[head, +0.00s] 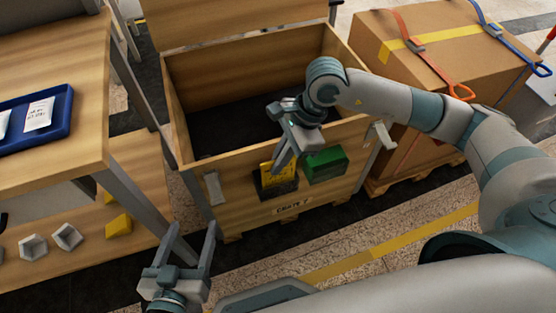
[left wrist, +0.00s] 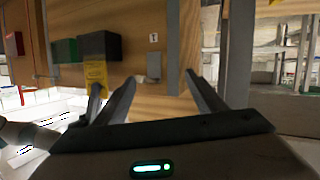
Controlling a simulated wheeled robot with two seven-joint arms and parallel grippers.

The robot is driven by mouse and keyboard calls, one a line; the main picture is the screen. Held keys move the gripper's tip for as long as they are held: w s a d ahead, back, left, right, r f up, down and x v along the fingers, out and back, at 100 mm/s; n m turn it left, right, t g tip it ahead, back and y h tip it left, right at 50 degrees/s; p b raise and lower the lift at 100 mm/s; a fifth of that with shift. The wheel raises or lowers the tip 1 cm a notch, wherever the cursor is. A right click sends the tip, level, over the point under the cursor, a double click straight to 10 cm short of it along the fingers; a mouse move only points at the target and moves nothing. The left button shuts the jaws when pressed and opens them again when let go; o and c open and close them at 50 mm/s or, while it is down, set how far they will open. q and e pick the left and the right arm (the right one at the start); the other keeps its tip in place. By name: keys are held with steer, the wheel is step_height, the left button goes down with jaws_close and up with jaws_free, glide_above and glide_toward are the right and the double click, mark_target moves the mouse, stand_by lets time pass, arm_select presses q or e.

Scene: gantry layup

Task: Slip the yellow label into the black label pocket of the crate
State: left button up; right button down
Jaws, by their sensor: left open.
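The wooden crate (head: 232,207) stands open, with the black label pocket (head: 277,188) on its front. The yellow label (head: 266,173) stands upright at the pocket, its upper part showing and its lower end apparently inside. My right gripper (head: 277,165) points down at the label, one finger overlapping it; whether it grips the label is unclear. The left wrist view, upside down, shows the label (left wrist: 96,73) sticking out of the black pocket (left wrist: 100,45). My left gripper (head: 185,243) is open and empty, low in front of the crate, left of the pocket.
A green box (head: 325,165) sits on the crate front, right of the pocket. A wooden table (head: 65,75) with a blue tray (head: 62,126) stands at left. A strapped carton (head: 440,60) is at right. The floor before the crate is clear.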

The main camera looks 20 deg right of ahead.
steer(key=shift+f+b, duration=0.55)
steer(key=shift+f, duration=0.05)
steer(key=shift+f+b, duration=0.5)
steer(key=shift+f, duration=0.05)
steer(key=shift+f+b, duration=0.5)
arm_select(q)
step_height(320, 180, up, 13)
steer(key=s+d+t+h, duration=0.2)
steer(key=t+h, duration=0.1)
steer(key=t, duration=0.5)
steer(key=shift+s+r+b, duration=0.2)
steer(key=shift+s+b, duration=0.15)
arm_select(e)
steer(key=shift+f, duration=0.4)
steer(key=c, duration=1.9)
jaws_free()
